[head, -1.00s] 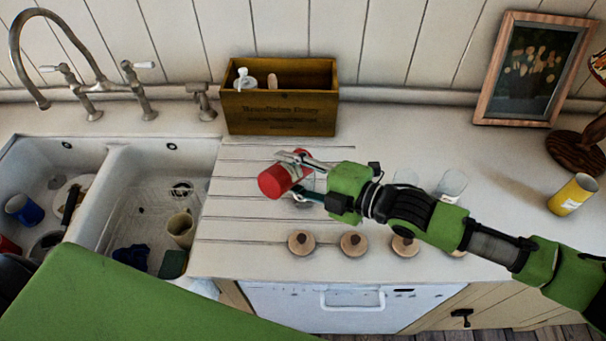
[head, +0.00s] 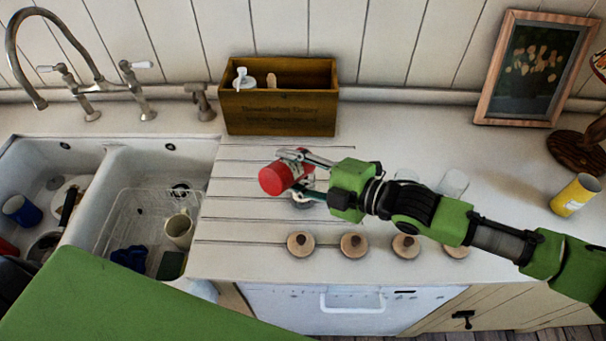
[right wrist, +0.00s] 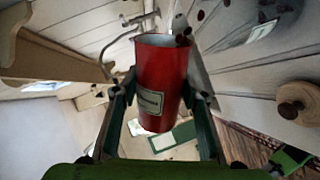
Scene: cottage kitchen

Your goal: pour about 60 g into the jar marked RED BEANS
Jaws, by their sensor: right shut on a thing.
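My right gripper (head: 298,172) is shut around a red can (head: 272,180), held tilted above the counter with its closed end toward the left in the head view. In the right wrist view the red can (right wrist: 160,82) has a pale label, too blurred to read. Several dark red beans (right wrist: 182,28) show at its open rim, and more lie or fall beyond it. A glass jar (head: 303,203) is mostly hidden under the gripper. Two more glass jars (head: 453,183) (head: 406,176) are partly behind my arm. No jar label is legible. My left gripper is not in view.
Several round wooden lids (head: 354,245) lie along the front of the counter. A wooden box (head: 280,112) stands at the back. A yellow can (head: 574,195) stands at the right, near a framed picture (head: 530,70). The sink (head: 117,160) is at the left.

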